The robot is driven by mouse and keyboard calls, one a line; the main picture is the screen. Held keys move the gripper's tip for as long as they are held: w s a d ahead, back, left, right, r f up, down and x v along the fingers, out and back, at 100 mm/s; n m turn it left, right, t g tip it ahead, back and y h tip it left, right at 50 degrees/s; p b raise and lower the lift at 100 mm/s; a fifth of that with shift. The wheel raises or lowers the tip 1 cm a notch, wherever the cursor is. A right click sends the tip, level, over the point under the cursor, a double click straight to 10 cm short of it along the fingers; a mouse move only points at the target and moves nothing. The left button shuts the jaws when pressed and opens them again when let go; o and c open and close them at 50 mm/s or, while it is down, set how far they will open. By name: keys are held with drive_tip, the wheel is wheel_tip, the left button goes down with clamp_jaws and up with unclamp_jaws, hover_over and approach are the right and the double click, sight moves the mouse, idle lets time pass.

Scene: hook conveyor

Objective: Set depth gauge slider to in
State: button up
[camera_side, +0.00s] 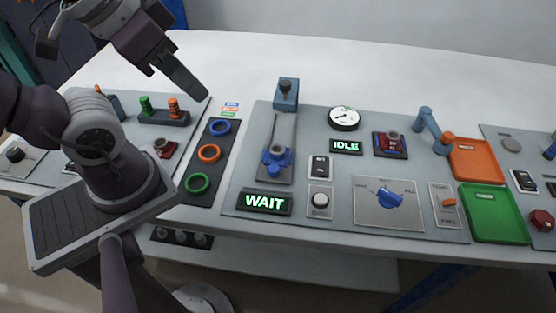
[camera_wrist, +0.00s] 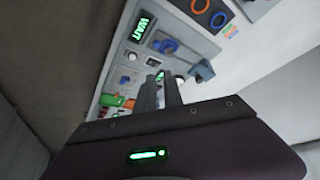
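My gripper (camera_side: 188,82) is raised over the back left of the bench, empty and well away from the controls. In the wrist view its two fingers (camera_wrist: 160,88) stand a little apart with a narrow gap. No readable label names the depth gauge slider.
A green WAIT display (camera_side: 263,202), an IDLE display (camera_side: 346,147), a white dial (camera_side: 344,117) and a blue rotary knob (camera_side: 388,196) share the panel. Orange (camera_side: 477,160) and green (camera_side: 495,213) trays lie right. A blue post (camera_side: 286,95) stands behind the rail.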

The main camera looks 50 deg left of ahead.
drive_tip(key=o, duration=0.6)
drive_tip(key=w, duration=0.1)
drive_tip(key=w+f+m+g, duration=0.1)
drive_tip(key=w, duration=0.1)
drive_tip(key=w+f+m, duration=0.1)
drive_tip(key=shift+w+a+f+y, duration=0.1)
drive_tip(key=shift+w+a+y, duration=0.05)
drive_tip(key=shift+a+y, duration=0.15)
drive_tip(key=m+g, duration=0.5)
drive_tip(key=m, duration=0.5)
hover_over(275, 168)
wheel_tip(275, 168, down, 18)
drive_tip(key=shift+r, duration=0.2)
wheel_tip(275, 168, down, 7)
drive_tip(key=shift+f, duration=0.1)
clamp_jaws()
